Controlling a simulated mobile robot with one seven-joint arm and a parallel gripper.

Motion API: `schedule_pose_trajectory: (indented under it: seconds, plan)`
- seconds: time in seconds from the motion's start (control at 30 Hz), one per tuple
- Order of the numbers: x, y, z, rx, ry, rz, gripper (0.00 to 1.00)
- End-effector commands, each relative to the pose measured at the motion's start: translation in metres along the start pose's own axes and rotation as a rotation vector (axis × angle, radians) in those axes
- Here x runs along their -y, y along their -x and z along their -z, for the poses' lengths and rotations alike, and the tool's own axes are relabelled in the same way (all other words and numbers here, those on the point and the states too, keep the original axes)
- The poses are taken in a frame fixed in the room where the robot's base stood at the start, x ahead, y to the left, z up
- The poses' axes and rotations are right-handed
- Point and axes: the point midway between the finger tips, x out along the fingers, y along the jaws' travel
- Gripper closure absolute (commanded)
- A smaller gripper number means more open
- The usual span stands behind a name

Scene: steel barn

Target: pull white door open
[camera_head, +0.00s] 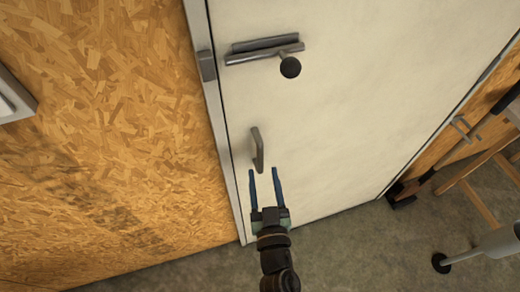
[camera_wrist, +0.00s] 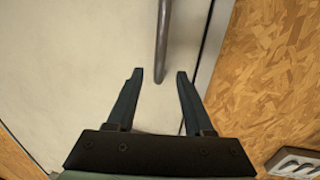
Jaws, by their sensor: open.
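The white door (camera_head: 350,100) fills the middle of the head view and appears shut in its grey metal frame. A grey pull handle (camera_head: 257,150) stands out near its left edge. In the wrist view the handle (camera_wrist: 163,40) comes down from the top, and its lower end lies between the two fingertips in the picture. My gripper (camera_head: 264,172) is open, its fingers pointing at the handle from just below. In the wrist view the gripper (camera_wrist: 160,76) shows a gap on both sides of the handle; I cannot tell the depth between them.
A grey closer bar (camera_head: 264,50) and a dark round knob (camera_head: 290,67) sit higher on the door. Chipboard wall (camera_head: 110,130) flanks it on the left. At the right stand a wooden-legged item (camera_head: 480,203) and a broom-like tool (camera_head: 402,193). Concrete floor (camera_head: 350,245) is clear below the door.

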Motion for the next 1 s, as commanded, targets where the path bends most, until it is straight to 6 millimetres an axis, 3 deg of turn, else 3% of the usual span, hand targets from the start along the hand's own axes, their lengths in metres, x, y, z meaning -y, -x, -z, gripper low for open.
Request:
schedule_pose_trajectory:
  seconds: [0.2, 0.4, 0.83, 0.87, 1.0]
  plan:
    - [-0.001, -0.042, 0.000, -0.003, 0.000, -0.001, 0.48]
    - [-0.001, -0.067, 0.000, -0.002, 0.000, -0.001, 0.48]
    - [-0.001, -0.076, 0.000, 0.000, 0.000, -0.002, 0.48]
    - [-0.001, -0.075, 0.000, 0.000, 0.000, -0.002, 0.50]
    - [-0.001, -0.075, 0.000, 0.000, 0.000, -0.002, 0.75]
